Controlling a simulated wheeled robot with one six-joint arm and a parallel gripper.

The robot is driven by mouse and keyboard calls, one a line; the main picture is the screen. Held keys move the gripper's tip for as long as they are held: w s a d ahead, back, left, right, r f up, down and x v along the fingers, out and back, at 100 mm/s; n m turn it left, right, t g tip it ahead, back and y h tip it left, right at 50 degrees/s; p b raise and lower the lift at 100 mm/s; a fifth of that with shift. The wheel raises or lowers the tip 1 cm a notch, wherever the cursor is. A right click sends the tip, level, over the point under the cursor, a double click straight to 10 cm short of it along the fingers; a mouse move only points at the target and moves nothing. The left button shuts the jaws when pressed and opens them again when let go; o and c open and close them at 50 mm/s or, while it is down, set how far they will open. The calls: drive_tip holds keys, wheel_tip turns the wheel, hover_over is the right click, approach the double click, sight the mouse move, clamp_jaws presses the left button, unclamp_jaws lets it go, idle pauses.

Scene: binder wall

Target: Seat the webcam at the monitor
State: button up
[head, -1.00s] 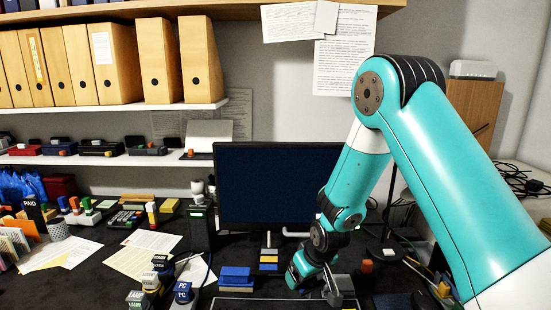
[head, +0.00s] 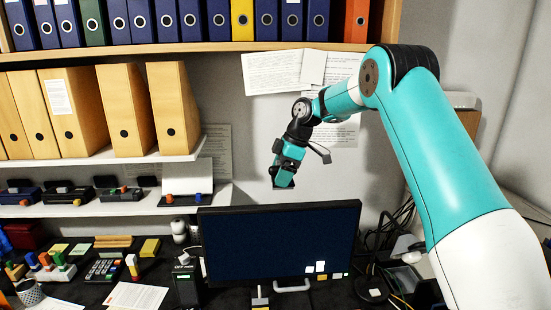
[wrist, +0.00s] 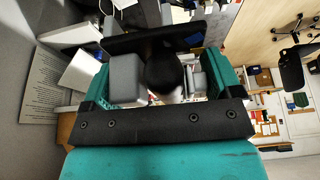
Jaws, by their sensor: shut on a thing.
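The monitor (head: 280,245) stands on the desk with its dark screen facing me and small pale patches at its lower right. My gripper (head: 284,180) is above the monitor's top edge, apart from it, pointing down. It is shut on the webcam, a dark rounded thing (wrist: 165,72) between the grey finger pads in the wrist view. In the head view the webcam is small and hard to tell from the fingertips. A dark bar beyond the fingers in the wrist view looks like the monitor (wrist: 150,36). The webcam's underside is hidden.
Papers (head: 285,73) are pinned to the wall behind my arm. A shelf of binders (head: 210,50) runs above, with a white shelf (head: 175,152) of box files at left. Cables (head: 375,240) hang right of the monitor. The air around the monitor's top is clear.

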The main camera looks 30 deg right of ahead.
drive_tip(key=shift+a+r, duration=0.1)
idle(0.3)
drive_tip(key=b, duration=0.5)
hover_over(276, 208)
drive_tip(key=d, duration=0.1)
drive_tip(key=shift+s+d+f, duration=0.1)
drive_tip(key=shift+f, duration=1.35)
drive_tip(key=shift+s+d+f, duration=0.1)
drive_tip(key=shift+f, duration=1.35)
drive_tip(key=shift+f+b, duration=1.35)
drive_tip(key=shift+f, duration=0.2)
drive_tip(key=o, duration=0.8)
drive_tip(key=shift+o, duration=0.2)
drive_tip(key=p+v, duration=0.6)
drive_tip(key=v, duration=1.1)
drive_tip(key=shift+r, duration=0.2)
drive_tip(key=shift+w+d, duration=0.1)
